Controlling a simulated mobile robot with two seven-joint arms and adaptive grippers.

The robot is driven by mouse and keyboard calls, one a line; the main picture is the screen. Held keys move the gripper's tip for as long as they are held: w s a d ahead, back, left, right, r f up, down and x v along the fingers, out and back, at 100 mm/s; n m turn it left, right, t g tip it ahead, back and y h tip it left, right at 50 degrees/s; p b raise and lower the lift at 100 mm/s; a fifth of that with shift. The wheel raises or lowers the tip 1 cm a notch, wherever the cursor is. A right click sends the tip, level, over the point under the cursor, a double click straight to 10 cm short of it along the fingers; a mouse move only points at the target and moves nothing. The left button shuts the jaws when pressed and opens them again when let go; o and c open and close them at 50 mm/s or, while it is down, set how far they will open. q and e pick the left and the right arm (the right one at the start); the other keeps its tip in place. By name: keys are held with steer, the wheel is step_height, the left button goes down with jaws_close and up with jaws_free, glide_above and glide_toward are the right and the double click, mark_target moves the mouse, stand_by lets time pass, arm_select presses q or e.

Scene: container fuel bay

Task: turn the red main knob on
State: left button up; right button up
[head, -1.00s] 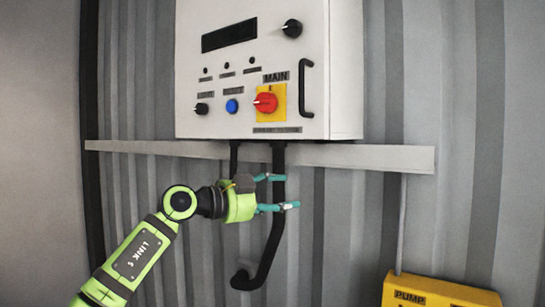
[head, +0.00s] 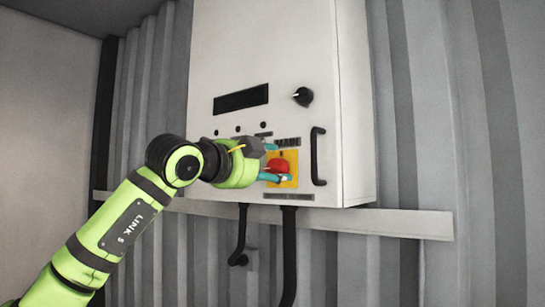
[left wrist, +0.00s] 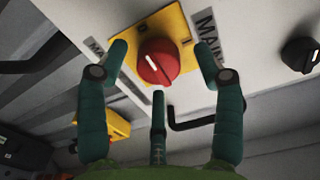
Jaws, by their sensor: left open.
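The red main knob (head: 279,167) sits on a yellow plate (head: 291,182) on the white control box, below the label MAIN. In the left wrist view the red knob (left wrist: 157,62) shows a white mark on its grip, and the yellow plate (left wrist: 172,22) lies behind it. My left gripper (head: 270,162) is open at the knob in the head view. In the left wrist view its teal fingers (left wrist: 162,55) stand on both sides of the knob, with gaps visible; a third finger is below. I cannot tell whether any finger touches it. My right gripper is not in view.
A black handle (head: 318,157) stands out from the box right of the knob. A black knob (head: 302,97) is above it. A grey rail (head: 400,222) runs below the box, with black cables (head: 289,255) hanging down. My left gripper hides the panel's lower left.

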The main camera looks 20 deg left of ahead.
arm_select(q)
steer(key=shift+x, duration=0.85)
steer(key=shift+s+f, duration=0.1)
steer(key=shift+s, duration=0.1)
steer(key=c, duration=1.1)
steer(key=shift+c, duration=0.2)
steer(key=shift+m, duration=0.3)
steer(key=m+b, duration=0.1)
steer(key=m, duration=0.1)
steer(key=shift+m, duration=0.4)
steer(key=m+b, duration=0.1)
steer(key=m, duration=0.3)
steer(key=shift+m, duration=0.3)
steer(key=m, duration=0.4)
steer(key=shift+a, duration=0.1)
steer(key=m, duration=0.5)
steer(key=shift+m+p, duration=0.3)
steer(key=shift+m, duration=0.1)
